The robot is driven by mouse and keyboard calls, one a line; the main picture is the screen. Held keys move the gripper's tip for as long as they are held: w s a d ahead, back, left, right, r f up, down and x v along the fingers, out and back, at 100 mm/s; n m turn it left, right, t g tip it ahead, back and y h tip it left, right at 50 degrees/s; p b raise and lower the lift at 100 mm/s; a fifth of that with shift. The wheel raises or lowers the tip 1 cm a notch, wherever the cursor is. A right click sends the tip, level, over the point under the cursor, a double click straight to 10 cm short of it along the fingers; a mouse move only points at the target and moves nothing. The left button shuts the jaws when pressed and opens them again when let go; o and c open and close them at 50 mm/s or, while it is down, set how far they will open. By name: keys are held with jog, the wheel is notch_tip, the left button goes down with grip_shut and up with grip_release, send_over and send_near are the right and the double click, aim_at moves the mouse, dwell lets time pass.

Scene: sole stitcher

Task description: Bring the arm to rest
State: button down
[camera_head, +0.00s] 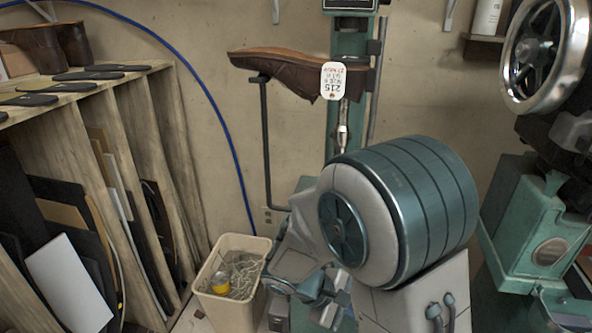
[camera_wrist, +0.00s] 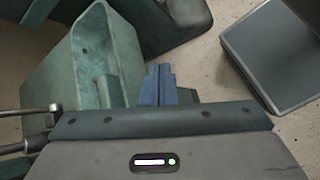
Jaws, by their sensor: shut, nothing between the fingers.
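My gripper (camera_wrist: 158,84) shows in the wrist view, with its blue fingers together and nothing between them. The fingers point at green painted machine parts (camera_wrist: 85,65), and I cannot tell the distance to them. In the head view, the large teal banded cylinder and the pale casing around it look like my arm, folded close to the camera. I cannot clearly make out my fingers there. A brown shoe (camera_head: 295,72) with a white paper tag (camera_head: 333,81) sits sole up on the machine's post, behind and above the arm, apart from it.
A cream bin (camera_head: 228,312) with thread scraps and a yellow can (camera_head: 218,284) stands at lower centre left. A wooden rack (camera_head: 130,130) fills the left. A green machine with a handwheel (camera_head: 517,92) stands at right. A grey box (camera_wrist: 275,55) lies on the floor.

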jog(key=s+r+m+t+y+p, duration=0.1)
jog(key=s+r+m+y+p, duration=0.1)
jog(key=r, duration=0.5)
jog(key=s+d+r+m+t+y+p, duration=0.1)
jog(key=s+r+m+y+p, duration=0.2)
jog(key=r, duration=0.4)
jog(key=s+d+r+m+y+p, duration=0.1)
jog(key=s+r+m+y+p, duration=0.1)
jog(key=r+m+y+p, duration=0.2)
jog(key=shift+s+r+m+t, duration=0.4)
jog(key=shift+r+m, duration=0.5)
jog(key=shift+r, duration=1)
